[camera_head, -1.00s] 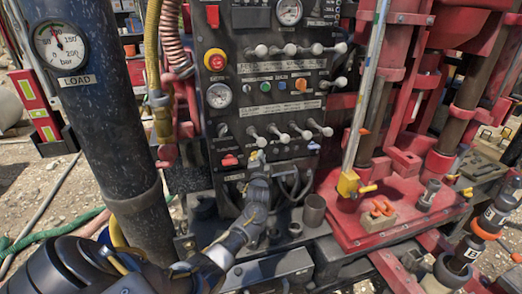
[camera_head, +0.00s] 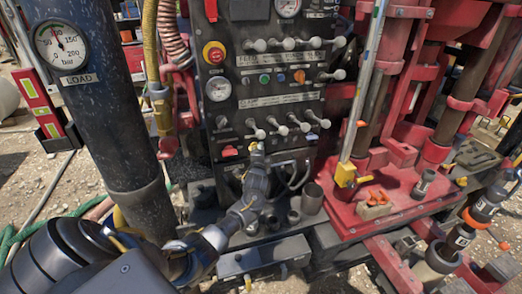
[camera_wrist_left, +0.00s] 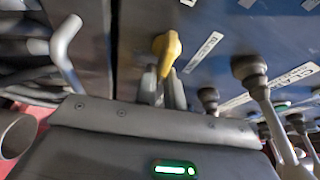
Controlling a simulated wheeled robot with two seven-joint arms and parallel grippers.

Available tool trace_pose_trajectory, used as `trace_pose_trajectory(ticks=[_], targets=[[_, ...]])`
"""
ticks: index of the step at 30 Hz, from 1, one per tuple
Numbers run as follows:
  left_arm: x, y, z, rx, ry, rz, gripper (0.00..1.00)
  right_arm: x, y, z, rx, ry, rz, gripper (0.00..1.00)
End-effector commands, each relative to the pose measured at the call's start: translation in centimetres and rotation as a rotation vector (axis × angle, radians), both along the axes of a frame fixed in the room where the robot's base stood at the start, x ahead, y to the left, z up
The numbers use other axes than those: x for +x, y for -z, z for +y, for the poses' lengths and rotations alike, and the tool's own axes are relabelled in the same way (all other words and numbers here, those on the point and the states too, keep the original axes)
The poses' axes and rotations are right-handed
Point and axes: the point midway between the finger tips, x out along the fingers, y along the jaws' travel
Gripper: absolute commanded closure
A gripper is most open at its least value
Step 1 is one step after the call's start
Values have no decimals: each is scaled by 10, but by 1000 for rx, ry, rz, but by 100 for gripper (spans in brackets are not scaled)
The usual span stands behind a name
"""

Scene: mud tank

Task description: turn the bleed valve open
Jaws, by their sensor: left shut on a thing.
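The bleed valve's yellow handle (camera_wrist_left: 167,50) sits on the dark control panel beside a white label in the left wrist view. In the head view only a small yellow part of the handle (camera_head: 256,146) shows, below the lower row of levers. My left gripper (camera_wrist_left: 161,88) is shut on the handle, its two fingers at the handle's lower end. In the head view my left gripper (camera_head: 257,158) points up at the panel's lower part, and its fingers are hard to make out. My right gripper is not in view.
White-knobbed levers (camera_head: 292,118) stick out just above the handle; they also show close by at right in the wrist view (camera_wrist_left: 252,72). A bent grey pipe (camera_wrist_left: 66,50) is at left there. A black column with a load gauge (camera_head: 62,45) stands left of the panel.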

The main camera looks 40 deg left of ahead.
Motion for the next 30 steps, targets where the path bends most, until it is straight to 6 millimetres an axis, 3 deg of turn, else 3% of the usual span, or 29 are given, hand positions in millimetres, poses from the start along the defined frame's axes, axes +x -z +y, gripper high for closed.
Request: trace_pose_trajectory(ticks=[3, 4, 8, 20, 30], targets=[[-1, 2, 0, -2, -2, 3, 100, 0, 0, 0, 0, 0, 0, 64], [-1, 2, 0, -2, -2, 3, 86, 0, 0, 0, 0, 0, 0, 64], [0, 1, 0, -1, -1, 2, 69, 0, 0, 0, 0, 0, 0, 64], [-5, 3, -4, 0, 2, 1, 68, 0, 3, 0, 0, 0, 0, 64], [-54, 7, -35, -3, 2, -1, 68, 0, 20, -1, -1, -1, 0, 64]])
